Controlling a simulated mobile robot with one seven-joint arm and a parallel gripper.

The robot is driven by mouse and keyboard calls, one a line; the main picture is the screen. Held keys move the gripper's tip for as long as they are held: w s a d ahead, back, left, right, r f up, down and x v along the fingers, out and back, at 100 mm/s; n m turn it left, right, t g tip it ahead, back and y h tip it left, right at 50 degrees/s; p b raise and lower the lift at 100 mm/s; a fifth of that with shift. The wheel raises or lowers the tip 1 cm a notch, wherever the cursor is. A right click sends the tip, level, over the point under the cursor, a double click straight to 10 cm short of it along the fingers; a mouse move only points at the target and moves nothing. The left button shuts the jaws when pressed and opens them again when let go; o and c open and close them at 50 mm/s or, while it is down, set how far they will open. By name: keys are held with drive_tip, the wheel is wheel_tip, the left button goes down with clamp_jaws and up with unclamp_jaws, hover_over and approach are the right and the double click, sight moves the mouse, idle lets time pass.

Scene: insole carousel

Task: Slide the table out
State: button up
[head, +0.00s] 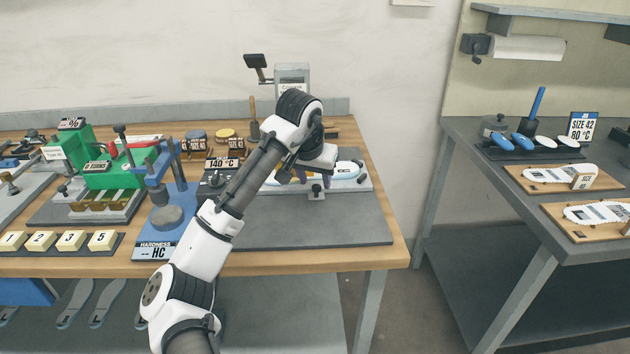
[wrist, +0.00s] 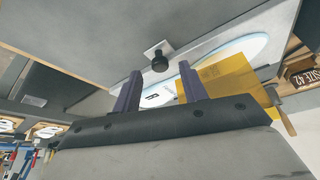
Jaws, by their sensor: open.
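The table appears to be the light grey sliding plate (head: 362,186) on the dark grey base at the right of the wooden bench. A white insole with a pale blue edge (head: 347,170) lies on it; it also shows in the wrist view (wrist: 232,55). A dark knob on a small light bracket (head: 317,189) sits at the plate's front edge. My gripper (head: 304,175) is over the plate, just behind the knob in the picture. In the wrist view my gripper (wrist: 160,83) is open, and the knob (wrist: 160,62) appears beyond and between its dark fingertips, with no contact visible.
A black 140 °C box (head: 215,180) and a blue hardness stand (head: 172,200) are left of my arm. The dark base (head: 350,225) is clear in front of the plate. Another bench (head: 460,135) stands right.

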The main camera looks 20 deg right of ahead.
drive_tip(key=shift+x, duration=1.05)
clamp_jaws()
